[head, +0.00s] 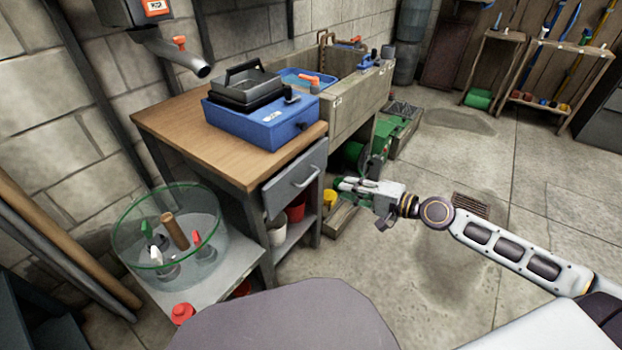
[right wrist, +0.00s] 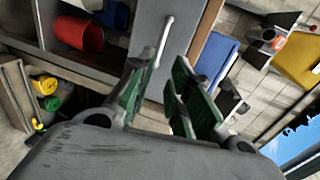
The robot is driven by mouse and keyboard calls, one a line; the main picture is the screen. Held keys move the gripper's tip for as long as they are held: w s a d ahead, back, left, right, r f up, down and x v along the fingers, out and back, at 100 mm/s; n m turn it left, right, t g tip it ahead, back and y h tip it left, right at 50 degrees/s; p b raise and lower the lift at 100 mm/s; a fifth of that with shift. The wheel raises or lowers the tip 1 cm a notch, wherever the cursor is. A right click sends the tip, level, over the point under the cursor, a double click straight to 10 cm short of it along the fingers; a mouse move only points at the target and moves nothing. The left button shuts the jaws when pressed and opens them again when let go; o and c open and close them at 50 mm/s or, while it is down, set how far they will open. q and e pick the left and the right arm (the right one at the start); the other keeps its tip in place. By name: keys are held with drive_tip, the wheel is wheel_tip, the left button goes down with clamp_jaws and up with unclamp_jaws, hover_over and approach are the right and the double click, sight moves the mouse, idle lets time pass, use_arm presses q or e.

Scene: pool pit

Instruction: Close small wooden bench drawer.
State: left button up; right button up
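The small wooden bench (head: 180,125) has a brown top and grey sides and stands left of centre in the head view. Its grey drawer front (head: 280,192) carries a pale bar handle (head: 307,178). How far the drawer stands out is hard to tell. My right gripper (head: 340,184) is to the right of the drawer front, apart from it in the head view. In the right wrist view the drawer front (right wrist: 184,42) and handle (right wrist: 164,42) lie beyond my green-padded fingers (right wrist: 160,75). The fingers are apart with nothing between them. My left gripper is out of view.
A blue case (head: 255,125) sits on the bench top. A stone sink (head: 345,100) adjoins the bench. A glass tank (head: 125,240) stands at the left. Red and pale buckets sit under the drawer. Floor (head: 450,260) is clear at the right.

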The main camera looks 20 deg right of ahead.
sight(311, 177)
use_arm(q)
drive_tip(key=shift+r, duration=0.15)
use_arm(e)
drive_tip(key=shift+w+a, duration=0.2)
drive_tip(key=shift+w, duration=0.05)
